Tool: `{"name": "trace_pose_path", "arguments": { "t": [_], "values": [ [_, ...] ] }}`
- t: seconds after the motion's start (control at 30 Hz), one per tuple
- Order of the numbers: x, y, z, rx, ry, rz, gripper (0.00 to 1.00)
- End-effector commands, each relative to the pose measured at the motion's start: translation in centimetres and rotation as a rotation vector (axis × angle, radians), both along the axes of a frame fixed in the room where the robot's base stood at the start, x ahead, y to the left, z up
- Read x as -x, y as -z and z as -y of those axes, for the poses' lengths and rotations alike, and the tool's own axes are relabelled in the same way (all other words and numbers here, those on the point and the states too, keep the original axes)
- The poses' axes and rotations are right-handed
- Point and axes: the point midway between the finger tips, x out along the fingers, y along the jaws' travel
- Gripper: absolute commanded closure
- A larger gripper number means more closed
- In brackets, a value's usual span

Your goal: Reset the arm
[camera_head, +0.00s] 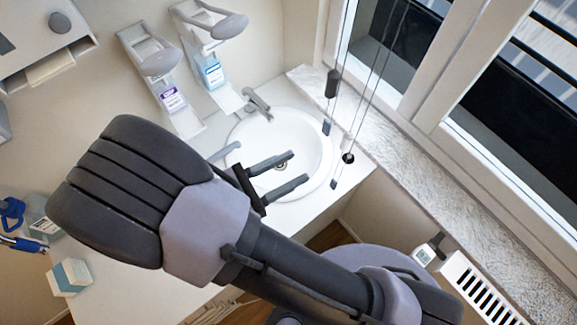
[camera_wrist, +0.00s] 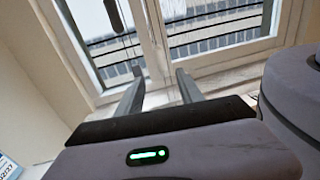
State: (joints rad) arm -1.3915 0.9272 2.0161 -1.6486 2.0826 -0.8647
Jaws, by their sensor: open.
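My gripper (camera_head: 298,168) is open, with its two grey fingers apart and nothing between them. In the head view it appears over the white sink basin (camera_head: 310,142), its fingers pointing right toward the window side. My arm is folded across the lower middle of the head view and hides part of the counter. In the wrist view my gripper (camera_wrist: 160,76) also shows open, its fingers pointing toward the window (camera_wrist: 205,35).
Two wall dispensers (camera_head: 165,85) (camera_head: 212,65) hang behind the sink near the faucet (camera_head: 258,103). Cords with dark weights (camera_head: 332,84) hang before the window. A stone sill (camera_head: 400,165) runs right, above a white radiator (camera_head: 480,288). A small box (camera_head: 70,277) stands lower left.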

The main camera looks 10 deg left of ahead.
Motion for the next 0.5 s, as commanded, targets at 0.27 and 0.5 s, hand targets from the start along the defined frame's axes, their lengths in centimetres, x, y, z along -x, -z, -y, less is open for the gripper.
{"name": "trace_pose_path", "arguments": {
  "t": [0.27,0.5],
  "values": [
    [-0.1,0.0,0.0,0.0,0.0,0.0,0.56],
    [-1.4,2.6,6.6,-0.304,0.346,-0.015,0.56]
  ]
}}
